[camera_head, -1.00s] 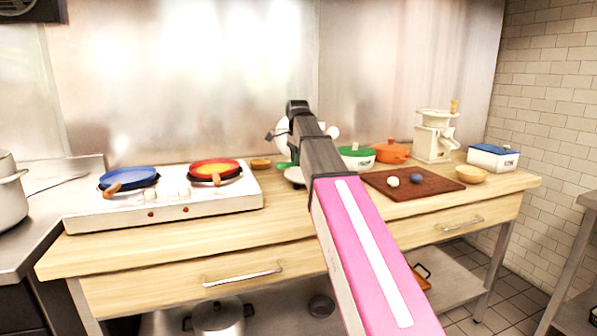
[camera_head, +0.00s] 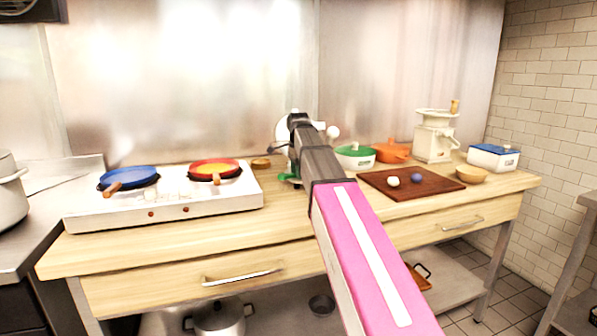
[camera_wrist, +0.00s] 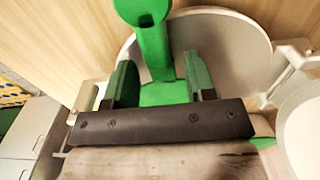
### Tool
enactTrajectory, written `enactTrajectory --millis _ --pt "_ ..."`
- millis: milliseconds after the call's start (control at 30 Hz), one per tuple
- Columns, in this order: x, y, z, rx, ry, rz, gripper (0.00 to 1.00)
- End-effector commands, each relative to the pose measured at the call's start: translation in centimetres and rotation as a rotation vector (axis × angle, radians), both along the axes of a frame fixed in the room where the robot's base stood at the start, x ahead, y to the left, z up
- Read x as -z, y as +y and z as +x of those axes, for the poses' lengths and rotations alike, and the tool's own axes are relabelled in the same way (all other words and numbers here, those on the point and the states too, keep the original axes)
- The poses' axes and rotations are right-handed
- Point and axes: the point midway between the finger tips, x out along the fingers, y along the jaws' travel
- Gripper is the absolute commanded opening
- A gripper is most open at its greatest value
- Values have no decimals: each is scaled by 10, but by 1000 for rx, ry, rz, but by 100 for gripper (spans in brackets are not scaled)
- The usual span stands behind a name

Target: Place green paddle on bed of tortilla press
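The green paddle (camera_wrist: 153,45) shows in the wrist view, its handle running up between my finger pads over a pale round plate of the tortilla press (camera_wrist: 235,45). My gripper (camera_wrist: 160,72) has its fingers apart, with gaps on both sides of the handle. The black bar of the gripper hides part of the paddle, so contact with the bed is not clear. In the head view my gripper (camera_head: 297,120) is in front of the press (camera_head: 282,132), whose upper plate stands raised. A bit of the green paddle (camera_head: 289,177) shows low at the press, left of my arm.
The stove (camera_head: 165,205) with a blue pan (camera_head: 130,177) and a red pan (camera_head: 215,170) stands left. Right are a green-lidded pot (camera_head: 356,157), orange pot (camera_head: 391,151), cutting board (camera_head: 415,183), grinder (camera_head: 434,137) and bowl (camera_head: 471,174). The counter front is clear.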

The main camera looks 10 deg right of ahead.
Motion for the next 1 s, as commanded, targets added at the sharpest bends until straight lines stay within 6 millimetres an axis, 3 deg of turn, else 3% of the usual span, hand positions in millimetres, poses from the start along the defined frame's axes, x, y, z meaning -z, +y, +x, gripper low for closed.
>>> enactTrajectory --millis 233,367,800,1000 --pt "-2 0 0 0 0 0 50" --pt "-13 0 1 0 -1 0 50" --pt "-92 1 2 0 -1 0 50" --pt "-116 1 1 0 0 0 50"
